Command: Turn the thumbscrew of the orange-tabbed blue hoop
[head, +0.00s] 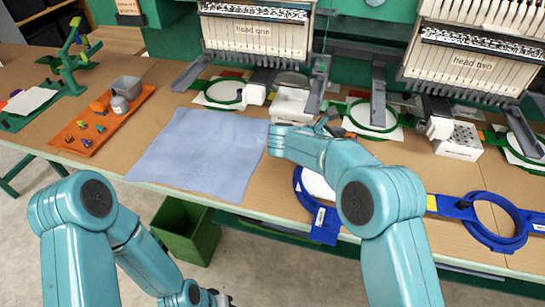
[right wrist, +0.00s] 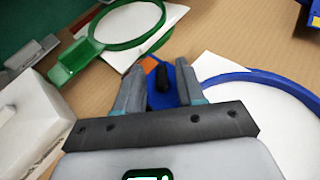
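The orange-tabbed blue hoop (head: 299,190) lies near the table's front edge, partly hidden under my right arm. In the right wrist view the blue hoop (right wrist: 255,77) curves in from the right over a white sheet. A small orange patch, its tab (right wrist: 152,61), shows beyond the fingers. Its dark thumbscrew (right wrist: 162,78) stands between the fingertips of my right gripper (right wrist: 158,88). Those fingers are apart, with gaps visible beside the screw. In the head view the right gripper (head: 325,122) is partly hidden by its wrist. My left gripper (head: 220,298) is barely in view at the bottom edge.
A yellow-tabbed blue hoop (head: 495,220) lies at right. Embroidery heads with green hoops (head: 372,115) line the back. A white block (right wrist: 30,120) stands left of my right gripper. A blue cloth (head: 200,150), orange tray (head: 100,125) and green bin (head: 185,230) are at left.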

